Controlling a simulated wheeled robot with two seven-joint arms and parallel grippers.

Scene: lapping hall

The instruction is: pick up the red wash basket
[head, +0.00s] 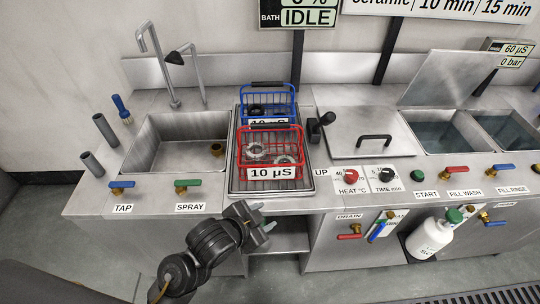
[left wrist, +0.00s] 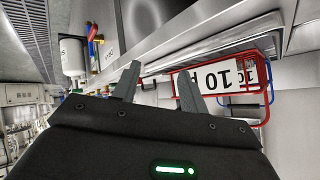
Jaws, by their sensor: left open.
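The red wash basket (head: 271,173) is a wire basket with a dark top handle and a "10 µS" plate on its front. It stands on a ridged metal tray (head: 233,187) and holds a few ring-shaped metal parts. It also shows in the left wrist view (left wrist: 203,79), rotated, beyond the fingers. My left gripper (head: 262,217) is open and empty, in front of the counter edge, below and apart from the basket. Its two fingers also show in the left wrist view (left wrist: 158,74). My right gripper is not in view.
A blue wire basket (head: 268,90) stands directly behind the red one. A sink (head: 160,153) with taps lies to the left. A black lever (head: 318,124), a lidded tank (head: 362,130) and knobs lie to the right. A white bottle (head: 428,238) hangs below the counter.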

